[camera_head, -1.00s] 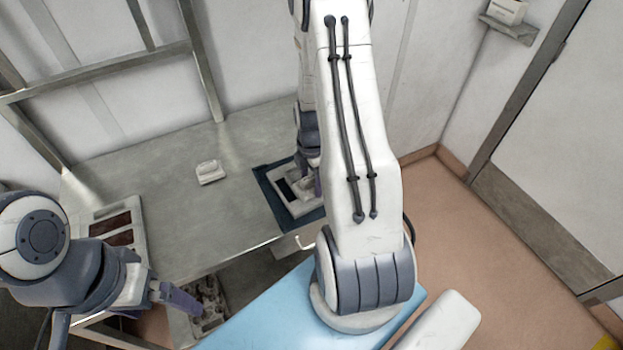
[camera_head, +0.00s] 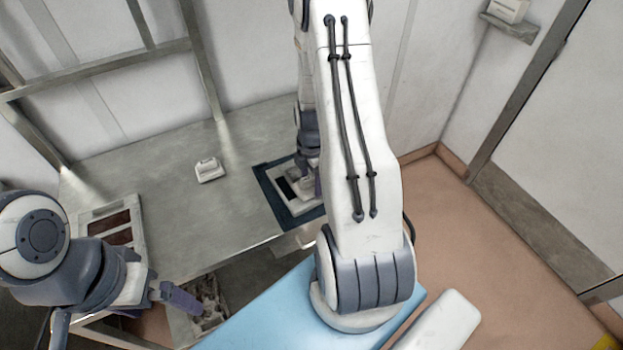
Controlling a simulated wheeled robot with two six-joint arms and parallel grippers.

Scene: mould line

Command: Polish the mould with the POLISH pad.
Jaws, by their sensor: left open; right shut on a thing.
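The mould (camera_head: 283,197), a pale block with a dark recess, lies on a dark blue mat (camera_head: 268,186) on the grey bench. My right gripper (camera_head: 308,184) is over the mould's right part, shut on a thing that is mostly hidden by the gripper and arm. I cannot tell whether that thing touches the mould. A white pad-like block (camera_head: 209,170) with a raised grip lies on the bench left of the mat; no label is readable. My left gripper (camera_head: 182,299) is open and empty at the lower left, away from the mould.
A pale tray (camera_head: 138,214) with dark red-brown compartments stands at the bench's left. A bin of grey parts (camera_head: 212,298) sits below the bench front near my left gripper. A light blue surface (camera_head: 270,316) lies in front. The bench middle (camera_head: 190,215) is clear.

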